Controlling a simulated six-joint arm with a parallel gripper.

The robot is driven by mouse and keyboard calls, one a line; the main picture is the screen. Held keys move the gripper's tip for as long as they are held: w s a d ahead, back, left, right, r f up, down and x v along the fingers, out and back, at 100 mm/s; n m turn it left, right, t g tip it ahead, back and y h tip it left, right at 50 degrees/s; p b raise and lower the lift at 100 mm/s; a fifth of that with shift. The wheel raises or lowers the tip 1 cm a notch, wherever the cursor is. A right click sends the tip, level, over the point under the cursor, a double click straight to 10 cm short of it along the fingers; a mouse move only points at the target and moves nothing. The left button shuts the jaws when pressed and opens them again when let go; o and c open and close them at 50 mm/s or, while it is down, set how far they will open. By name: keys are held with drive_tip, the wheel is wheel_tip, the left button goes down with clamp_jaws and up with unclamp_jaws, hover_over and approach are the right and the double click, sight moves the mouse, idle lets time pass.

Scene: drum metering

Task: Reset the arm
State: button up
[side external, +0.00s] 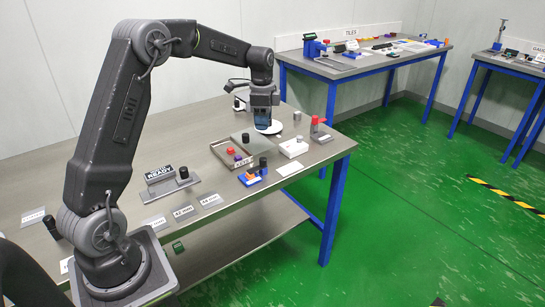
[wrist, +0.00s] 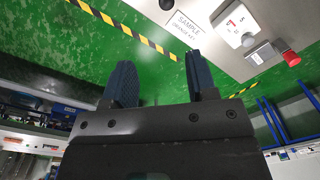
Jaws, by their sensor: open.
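My gripper (side external: 262,122) points down at the far part of the grey workbench (side external: 225,205), with a white round disc (side external: 270,129) behind or under its tips. I cannot tell how high the tips are above it. In the wrist view my gripper (wrist: 162,82) shows two dark blue ribbed fingers held apart, with nothing between them. My arm is bent, rising from its base and reaching over the bench to the far end.
A sign reading READY (side external: 160,174) and several label cards lie closer to my base. The wrist view shows a SAMPLE card (wrist: 188,24).

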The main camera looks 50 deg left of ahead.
drive_tip(key=s+d+r+n+t, duration=0.3)
drive_tip(key=s+d+r+n, duration=0.1)
drive_tip(key=s+d+r, duration=0.8)
drive_tip(key=s+d+f+n+t, duration=0.1)
drive_tip(key=s+d+n, duration=0.1)
drive_tip(key=s+d, duration=0.3)
drive_tip(key=s+d+f+n+t, duration=0.1)
drive_tip(key=s+d, duration=0.3)
drive_tip(key=s, duration=0.6)
drive_tip(key=shift+s+d+f+n, duration=0.15)
drive_tip(key=shift+d+f+n, duration=0.25)
drive_tip(key=shift+f+n, duration=0.45)
drive_tip(key=shift+o, duration=0.2)
drive_tip(key=shift+r, duration=0.2)
